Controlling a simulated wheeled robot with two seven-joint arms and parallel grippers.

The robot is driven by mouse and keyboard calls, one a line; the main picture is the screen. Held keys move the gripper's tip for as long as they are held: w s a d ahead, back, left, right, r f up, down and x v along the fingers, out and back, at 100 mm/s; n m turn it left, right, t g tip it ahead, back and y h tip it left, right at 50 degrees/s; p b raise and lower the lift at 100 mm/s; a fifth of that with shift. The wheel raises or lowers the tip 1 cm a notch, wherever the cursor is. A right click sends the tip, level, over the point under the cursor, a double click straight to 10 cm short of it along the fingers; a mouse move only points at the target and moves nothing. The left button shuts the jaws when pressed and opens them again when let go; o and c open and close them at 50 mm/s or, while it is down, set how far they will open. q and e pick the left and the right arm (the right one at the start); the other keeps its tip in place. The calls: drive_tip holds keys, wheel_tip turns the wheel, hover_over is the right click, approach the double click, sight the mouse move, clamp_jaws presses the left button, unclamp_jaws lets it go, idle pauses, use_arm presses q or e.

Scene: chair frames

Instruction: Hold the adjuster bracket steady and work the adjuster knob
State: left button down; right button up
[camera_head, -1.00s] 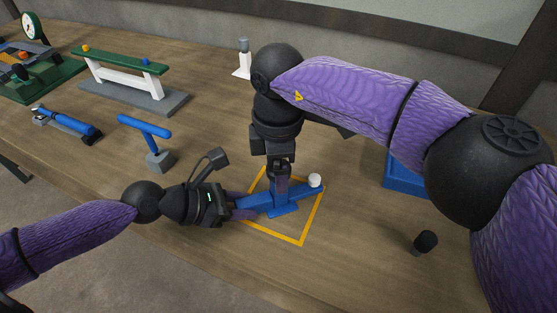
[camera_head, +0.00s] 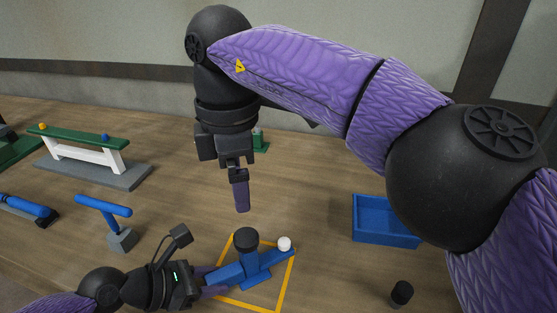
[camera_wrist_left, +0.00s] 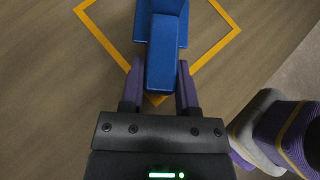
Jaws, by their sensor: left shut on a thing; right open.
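The blue adjuster bracket (camera_head: 262,266) lies inside the yellow square outline on the table, with a white ball (camera_head: 284,243) at its far right end. The black adjuster knob (camera_head: 246,238) stands upright on the bracket. My left gripper (camera_head: 217,283) is shut on the bracket's near left bar; the left wrist view shows its fingers (camera_wrist_left: 161,72) on both sides of the blue bar (camera_wrist_left: 161,55). My right gripper (camera_head: 242,198) points down, open and empty, above and behind the knob, apart from it. The knob is not seen in the left wrist view.
A blue tray (camera_head: 385,236) sits at right, with a small black cylinder (camera_head: 401,293) nearer. A blue T-shaped handle on a grey block (camera_head: 121,239) stands left. A green-topped white stand (camera_head: 90,155) is at back left. Table around the outline is mostly clear.

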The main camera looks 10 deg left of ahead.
use_arm(q)
drive_tip(key=shift+c, duration=1.4)
unclamp_jaws()
drive_tip(key=v, duration=1.2)
